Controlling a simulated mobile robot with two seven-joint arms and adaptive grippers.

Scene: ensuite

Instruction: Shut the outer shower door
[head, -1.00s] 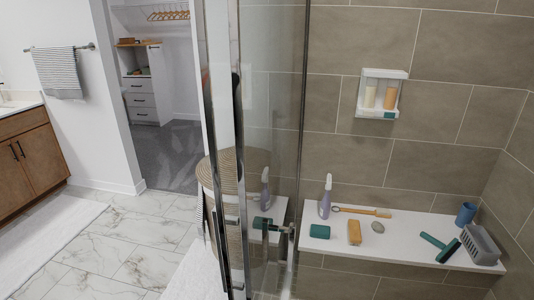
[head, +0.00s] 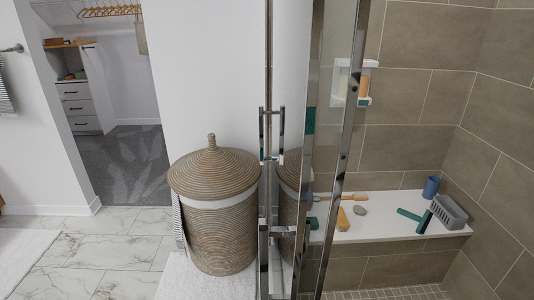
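The shower's glass doors stand almost edge-on near the middle of the head view. A chrome-edged glass panel (head: 345,130) slants down in front of the tiled wall. Beside it, to the left, is a narrow upright with a chrome door handle (head: 264,135) of vertical bars. More chrome fittings (head: 277,231) show lower down. The panels overlap and reflect the basket, so I cannot tell which is the outer door or how wide any opening is. Neither of my grippers is in view.
A lidded wicker basket (head: 215,215) stands just left of the doors, on or beside a white mat (head: 105,283). Right of the doors, a white bench (head: 385,232) holds a brush, a cup, a caddy and other bath items. Marble floor lies at left, before a closet opening.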

